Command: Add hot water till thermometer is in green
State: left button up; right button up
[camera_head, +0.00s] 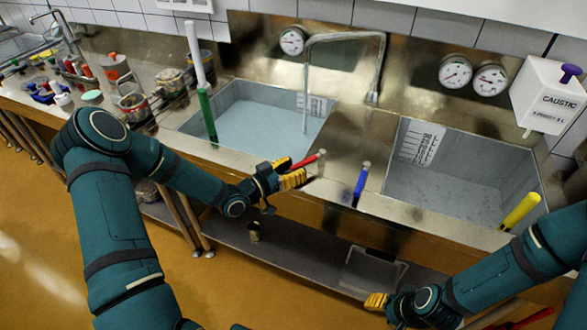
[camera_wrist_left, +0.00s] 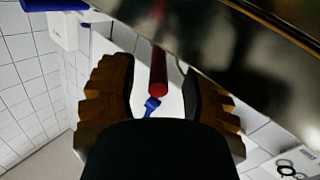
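My left gripper (camera_head: 290,175) is at the front edge of the left sink (camera_head: 190,125), beside a red lever handle (camera_head: 306,161). In the left wrist view its fingers (camera_wrist_left: 162,88) are spread, with the red handle (camera_wrist_left: 158,75) between them; contact cannot be told. The left sink holds pale bluish water (camera_head: 255,128). A thin pale line, perhaps a water stream, drops from the faucet (camera_head: 345,37). A round dial (camera_head: 293,41) sits above this sink; its reading is too small. A blue lever (camera_head: 361,185) is to the right. My right gripper (camera_head: 377,301) is low in front; its opening is unclear.
The right sink (camera_head: 520,165) looks empty, with two dials (camera_head: 456,71) above it and a yellow handle (camera_head: 520,211) at its front. A caustic dispenser (camera_head: 550,97) hangs at right. A green handle (camera_head: 207,115) stands at the left sink. Jars and tools crowd the left counter.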

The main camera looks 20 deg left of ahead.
pick_arm(q)
jog(key=v, duration=1.2)
dwell(6.8)
